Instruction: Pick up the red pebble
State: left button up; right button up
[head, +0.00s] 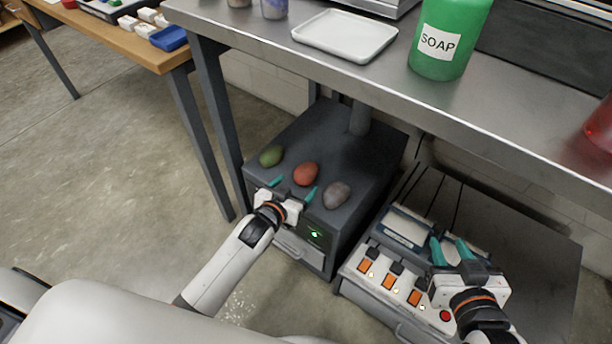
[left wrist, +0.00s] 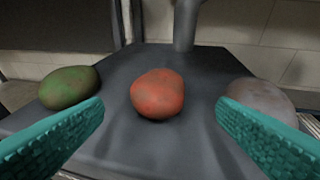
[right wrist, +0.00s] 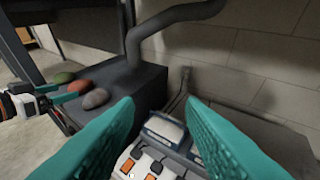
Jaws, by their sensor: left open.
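The red pebble (head: 305,174) lies on top of a dark grey box unit (head: 345,150), between a green pebble (head: 271,156) and a grey pebble (head: 337,195). My left gripper (head: 293,188) is open just in front of the red pebble. In the left wrist view the red pebble (left wrist: 158,93) is centred beyond the two teal fingertips, with nothing between them. My right gripper (head: 452,249) is open and empty above a control panel with orange switches (head: 391,284). The red pebble also shows in the right wrist view (right wrist: 80,87).
A metal table (head: 400,80) overhangs the back of the box unit, carrying a white tray (head: 345,36) and a green soap bottle (head: 447,38). A pipe (head: 360,118) rises behind the pebbles. The green and grey pebbles sit close to either side. Open floor lies to the left.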

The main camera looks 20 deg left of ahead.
aim_at(301, 179)
pick_arm(q)
jog(key=shift+w+f, duration=0.15)
jog(key=shift+w, duration=0.35)
jog(key=b+x, duration=0.2)
jog(key=x, duration=0.2)
jog(key=shift+w, duration=0.15)
jog(key=shift+w+f+b, duration=0.1)
jog(key=shift+w+b, duration=0.2)
pick_arm(e)
notch_tip(301, 179, up, 10)
jog(key=w+a+t+y, duration=0.1)
jog(key=a+t+y, duration=0.1)
jog(key=t, duration=0.5)
jog(key=shift+w, duration=0.35)
jog(key=shift+r, duration=0.1)
pick_arm(q)
jog(key=c, duration=1.2)
jog(key=shift+c, duration=0.5)
